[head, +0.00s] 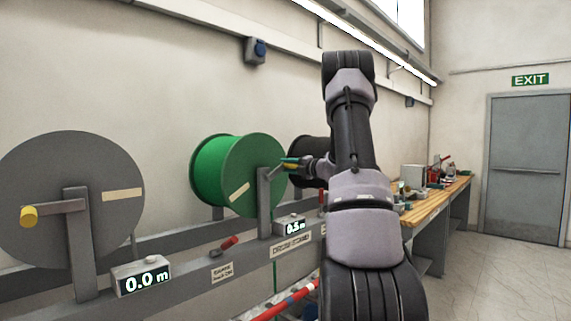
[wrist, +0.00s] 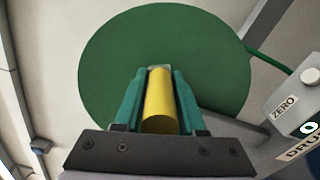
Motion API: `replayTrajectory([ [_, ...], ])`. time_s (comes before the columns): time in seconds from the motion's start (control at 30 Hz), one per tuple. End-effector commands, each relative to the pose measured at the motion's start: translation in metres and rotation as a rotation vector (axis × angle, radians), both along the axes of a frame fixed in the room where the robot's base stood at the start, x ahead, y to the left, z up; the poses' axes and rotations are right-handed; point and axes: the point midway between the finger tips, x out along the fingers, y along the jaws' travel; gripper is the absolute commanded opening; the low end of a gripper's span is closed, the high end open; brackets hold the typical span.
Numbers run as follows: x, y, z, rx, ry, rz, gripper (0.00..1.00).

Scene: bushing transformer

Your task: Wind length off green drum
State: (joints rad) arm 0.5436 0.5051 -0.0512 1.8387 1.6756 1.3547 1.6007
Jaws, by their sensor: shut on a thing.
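The green drum (head: 238,175) stands on the drum stand in the middle of the head view. Its flange (wrist: 110,60) fills much of the wrist view. My gripper (head: 290,163) is at the drum's right side, shut on the yellow crank handle (wrist: 159,102). The handle lies between the two green fingers in the wrist view. A counter box (head: 291,225) below the drum reads 0.5 m. A strand of green cable (wrist: 268,58) runs off the drum's edge to the right in the wrist view. The arm hides part of the stand.
A grey drum (head: 70,190) with a yellow handle (head: 29,216) stands at left, its counter (head: 141,277) reading 0.0 m. A black drum (head: 300,150) is partly hidden behind my arm. A red-handled lever (head: 229,243) sits on the stand rail. A workbench (head: 435,198) stands at right; floor near the door is clear.

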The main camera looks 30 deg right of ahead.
Motion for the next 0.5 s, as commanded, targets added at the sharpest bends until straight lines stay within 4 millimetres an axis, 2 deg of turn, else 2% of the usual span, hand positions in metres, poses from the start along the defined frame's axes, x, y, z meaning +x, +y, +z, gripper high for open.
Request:
replayTrajectory([
  [0.5, 0.0014, -0.0053, -0.0109, -0.003, 0.000, -0.001, 0.00],
])
